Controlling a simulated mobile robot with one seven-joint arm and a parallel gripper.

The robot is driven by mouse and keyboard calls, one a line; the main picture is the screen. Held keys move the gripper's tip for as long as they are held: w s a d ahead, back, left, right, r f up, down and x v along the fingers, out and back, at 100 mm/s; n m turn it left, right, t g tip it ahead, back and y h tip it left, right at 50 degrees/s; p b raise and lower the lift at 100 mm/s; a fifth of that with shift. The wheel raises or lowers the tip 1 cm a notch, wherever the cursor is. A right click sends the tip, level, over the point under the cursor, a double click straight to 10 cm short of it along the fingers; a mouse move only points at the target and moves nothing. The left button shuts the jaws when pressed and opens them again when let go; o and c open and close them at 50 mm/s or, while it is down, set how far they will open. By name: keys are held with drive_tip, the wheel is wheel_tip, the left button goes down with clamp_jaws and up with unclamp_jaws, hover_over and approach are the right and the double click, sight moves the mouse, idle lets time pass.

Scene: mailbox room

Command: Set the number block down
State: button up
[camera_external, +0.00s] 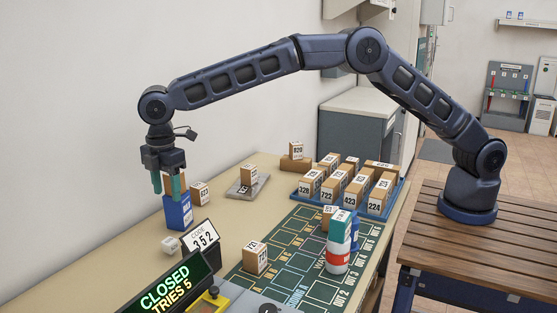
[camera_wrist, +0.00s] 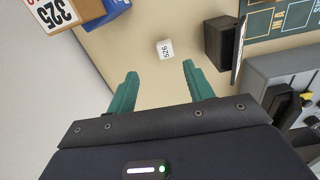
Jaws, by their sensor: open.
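A small white number block (camera_external: 168,245) rests on the tan table, left of the code sign. It also shows in the wrist view (camera_wrist: 165,49), with dark digits on its upper face, beyond and between my fingertips. My gripper (camera_external: 167,183) points down with its green fingers apart. In the external view it overlaps the blue box, above and behind the block. In the wrist view the space between the fingertips (camera_wrist: 160,70) is empty and the block is apart from both fingers.
A blue box (camera_external: 180,213) stands close to my gripper. A sign reading CODE 352 (camera_external: 203,237) and a display reading CLOSED, TRIES 5 (camera_external: 164,288) stand near the block. A blue tray (camera_external: 345,209) holds several numbered boxes. A green board (camera_external: 285,250) covers the table's front right.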

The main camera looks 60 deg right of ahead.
drive_tip(key=s+d+r+m+t, duration=0.1)
drive_tip(key=s+d+r+m, duration=0.2)
drive_tip(key=d+r, duration=1)
drive_tip(key=s+d+r+m+t, duration=0.1)
drive_tip(key=s+d+r+m, duration=0.2)
drive_tip(key=d+r, duration=1)
drive_tip(key=s+d+r+m, duration=0.1)
drive_tip(key=s+d+m, duration=0.1)
drive_tip(key=s+d, duration=0.6)
drive_tip(key=s+d+m, duration=0.2)
drive_tip(key=s+d, duration=0.2)
drive_tip(key=d, duration=0.8)
drive_tip(key=s+d+f+m, duration=0.2)
drive_tip(key=s+d, duration=0.3)
drive_tip(key=s, duration=0.4)
drive_tip(key=s+d+f+m+t, duration=0.1)
drive_tip(key=s+d+f+m, duration=0.2)
drive_tip(key=s+d, duration=0.3)
drive_tip(key=s+d+f+m+t, duration=0.1)
drive_tip(key=s+d+f, duration=0.3)
drive_tip(key=s, duration=0.9)
drive_tip(key=shift+d+m, duration=0.8)
drive_tip(key=shift+d, duration=0.1)
